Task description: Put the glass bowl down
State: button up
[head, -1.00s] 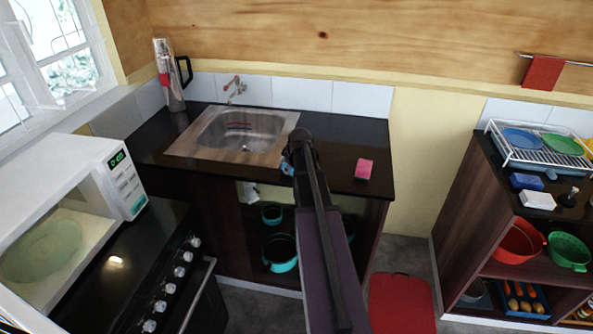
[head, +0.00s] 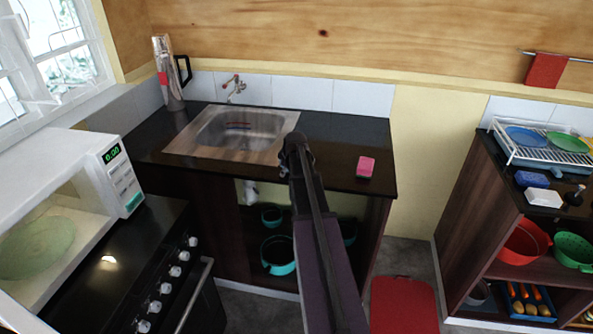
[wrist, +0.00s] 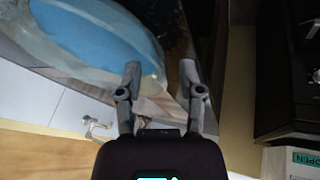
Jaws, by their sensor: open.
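My gripper (head: 296,152) is over the right edge of the sink in the head view, seen from behind the arm. A large blue area with a pale rounded rim (wrist: 95,45) fills the upper left of the wrist view. The steel sink (head: 220,135) sits in the black counter (head: 335,140), partly hidden by the arm.
A pink sponge (head: 366,167) lies right of my gripper. A silver jug (head: 168,75) stands at the back left. An open microwave (head: 60,200) and a stove (head: 120,270) are at the left. A dish rack (head: 545,150) stands at the right. The counter around the sponge is mostly clear.

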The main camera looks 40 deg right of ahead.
jog(key=shift+f, duration=0.1)
dwell(0.5)
grip_shut()
